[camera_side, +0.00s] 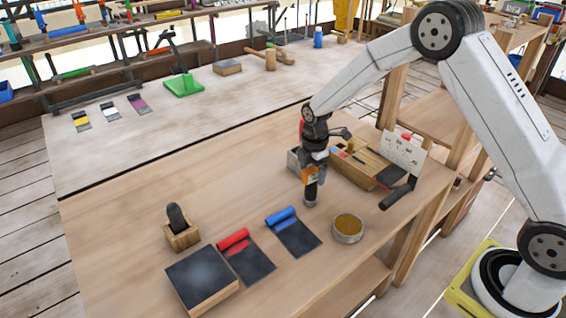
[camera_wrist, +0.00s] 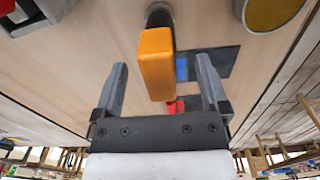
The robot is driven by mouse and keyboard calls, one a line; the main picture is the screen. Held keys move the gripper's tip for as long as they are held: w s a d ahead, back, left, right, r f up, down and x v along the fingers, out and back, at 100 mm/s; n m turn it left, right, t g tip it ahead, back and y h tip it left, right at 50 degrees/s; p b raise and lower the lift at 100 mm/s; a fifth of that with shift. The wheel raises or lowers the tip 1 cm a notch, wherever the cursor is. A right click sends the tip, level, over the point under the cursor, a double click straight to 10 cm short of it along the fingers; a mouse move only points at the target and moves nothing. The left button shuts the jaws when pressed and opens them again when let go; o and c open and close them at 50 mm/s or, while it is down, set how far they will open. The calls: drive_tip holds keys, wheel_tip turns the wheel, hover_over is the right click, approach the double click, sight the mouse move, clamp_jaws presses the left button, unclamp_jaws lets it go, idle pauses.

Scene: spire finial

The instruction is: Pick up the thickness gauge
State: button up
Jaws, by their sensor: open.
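The thickness gauge appears to be the upright tool with an orange body (camera_side: 311,175) and a dark lower part, standing on the front bench on a small grey foot. In the wrist view its orange body (camera_wrist: 157,65) lies between my two fingers, with visible gaps on both sides. My gripper (camera_side: 313,163) is above and around its top in the side view, where the fingers are hard to make out. In the wrist view my gripper (camera_wrist: 161,64) is open, and neither finger seems to touch the gauge.
Close by are a round tin of gold-brown material (camera_side: 348,229), a wooden tray (camera_side: 354,172), and a white scale card (camera_side: 403,152). Blue (camera_side: 281,215) and red (camera_side: 233,239) rolls on dark sheets and a dark-topped block (camera_side: 202,277) lie in front-left. The bench's middle left is clear.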

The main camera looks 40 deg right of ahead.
sight(311, 186)
drive_tip(key=shift+f, duration=1.45)
drive_tip(key=shift+c, duration=0.2)
clamp_jaws()
